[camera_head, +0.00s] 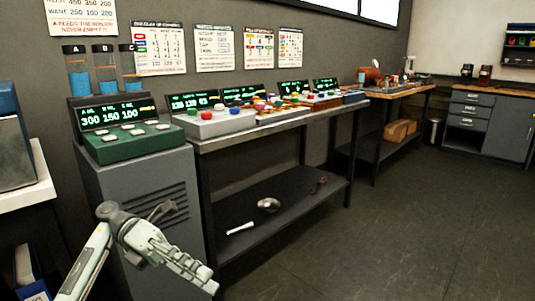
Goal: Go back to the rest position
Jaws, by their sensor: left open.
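My left gripper (203,281) comes in from the lower left on its pale arm. It points down and to the right, in front of the grey cabinet (140,190). Its jaws look open and I see nothing between them. It is apart from the bench and the devices. My right gripper is not in view.
On the cabinet stands a green device (125,143) with a lit display and tubes A, B and C. A long bench (285,122) carries several consoles with coloured buttons. Its lower shelf (285,215) holds a bowl (268,205) and a white bar (240,229). The right floor (430,230) is clear.

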